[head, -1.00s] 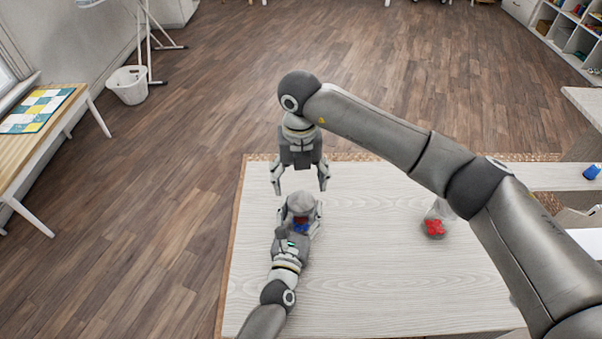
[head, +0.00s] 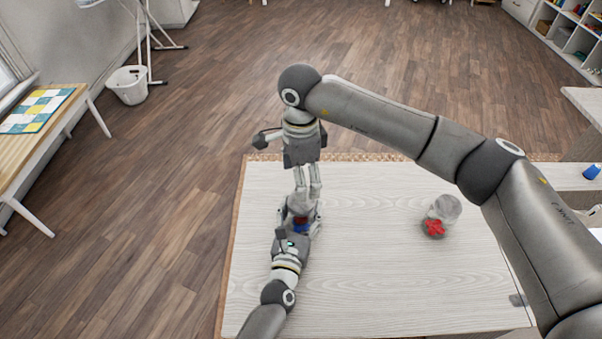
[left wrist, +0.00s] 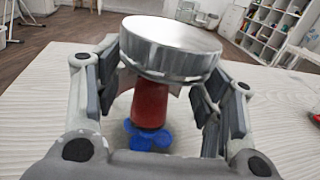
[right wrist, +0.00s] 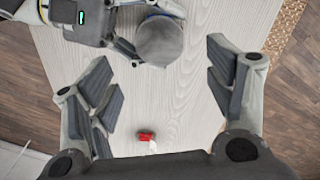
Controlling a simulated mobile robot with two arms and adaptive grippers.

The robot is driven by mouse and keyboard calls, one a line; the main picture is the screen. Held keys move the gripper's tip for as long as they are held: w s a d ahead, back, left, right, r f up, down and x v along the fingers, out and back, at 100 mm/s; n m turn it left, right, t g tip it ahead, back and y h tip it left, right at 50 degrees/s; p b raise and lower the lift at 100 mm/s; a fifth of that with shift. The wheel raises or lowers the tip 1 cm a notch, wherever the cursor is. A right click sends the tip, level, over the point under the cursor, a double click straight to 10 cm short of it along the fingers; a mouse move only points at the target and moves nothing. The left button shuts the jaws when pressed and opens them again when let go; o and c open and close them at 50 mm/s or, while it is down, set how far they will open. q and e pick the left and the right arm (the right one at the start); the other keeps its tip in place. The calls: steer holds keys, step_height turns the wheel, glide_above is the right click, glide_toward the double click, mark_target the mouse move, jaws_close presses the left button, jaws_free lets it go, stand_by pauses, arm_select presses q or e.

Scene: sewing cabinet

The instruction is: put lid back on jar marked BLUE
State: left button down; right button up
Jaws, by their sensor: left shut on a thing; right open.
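A clear jar with a red piece and blue pieces inside (left wrist: 150,138) stands on the white table. A round silver lid (left wrist: 172,50) sits at its top; I cannot tell how firmly. The lid also shows in the right wrist view (right wrist: 160,41). My left gripper (head: 298,222) is shut around the jar below the lid. My right gripper (head: 307,193) points down above the jar. Its fingers stand wide apart and empty in the right wrist view (right wrist: 165,88). No BLUE marking can be read.
Another clear jar (head: 442,213) with red pieces stands on the right of the table (head: 370,270). A small red thing (right wrist: 146,135) shows in the right wrist view. A blue item (head: 592,172) sits at the far right. The table middle is clear.

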mark_target(301, 214)
steer(key=n, duration=0.5)
steer(key=shift+r, duration=0.15)
steer(key=shift+f, duration=4)
